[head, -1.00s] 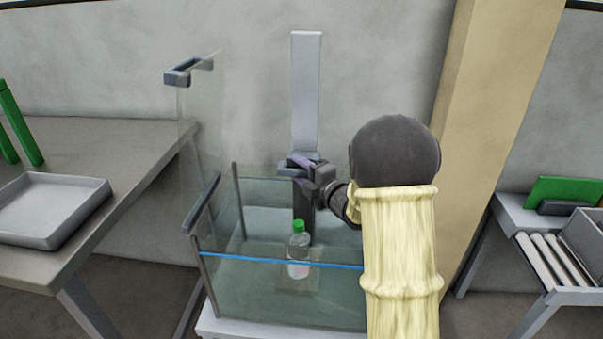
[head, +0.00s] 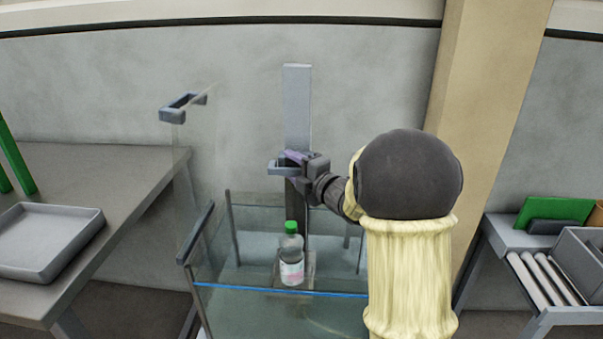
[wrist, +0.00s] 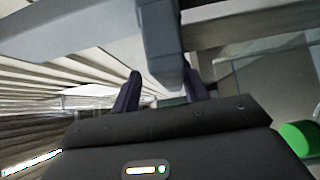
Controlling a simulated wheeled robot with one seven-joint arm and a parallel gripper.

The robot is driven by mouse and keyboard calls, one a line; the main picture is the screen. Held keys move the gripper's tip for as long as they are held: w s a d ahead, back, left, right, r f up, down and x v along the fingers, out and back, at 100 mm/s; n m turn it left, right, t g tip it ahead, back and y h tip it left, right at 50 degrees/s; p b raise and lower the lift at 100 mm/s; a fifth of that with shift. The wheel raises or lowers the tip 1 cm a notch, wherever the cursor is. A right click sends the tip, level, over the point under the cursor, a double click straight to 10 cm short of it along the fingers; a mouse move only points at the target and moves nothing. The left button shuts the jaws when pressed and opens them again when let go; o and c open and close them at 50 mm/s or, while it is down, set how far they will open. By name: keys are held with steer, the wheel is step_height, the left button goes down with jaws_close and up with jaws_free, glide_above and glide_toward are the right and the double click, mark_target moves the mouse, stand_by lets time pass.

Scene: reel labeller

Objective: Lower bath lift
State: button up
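The bath lift stands in a glass-walled tank. Its grey column (head: 297,105) rises at the back, and its grey handle (head: 277,167) sticks out to the left above the tank. My gripper (head: 295,158) is at the handle, with a purple finger against it, and appears shut on it. In the wrist view the handle's dark block (wrist: 162,45) lies between my fingers (wrist: 165,95). A clear bottle (head: 291,262) with a green cap and pink-white label stands upright on the lift's platform. The tank's front edge is the blue line (head: 270,290).
A clear panel with a grey handle (head: 183,105) stands left of the tank. A table with an empty grey tray (head: 45,242) is farther left. A beige pillar (head: 490,120) rises behind my arm. A roller stand (head: 540,275) with a grey bin is at right.

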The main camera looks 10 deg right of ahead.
steer(key=b+v, duration=0.4)
steer(key=v, duration=1.6)
steer(key=shift+b, duration=0.4)
stand_by(1.4)
stand_by(0.6)
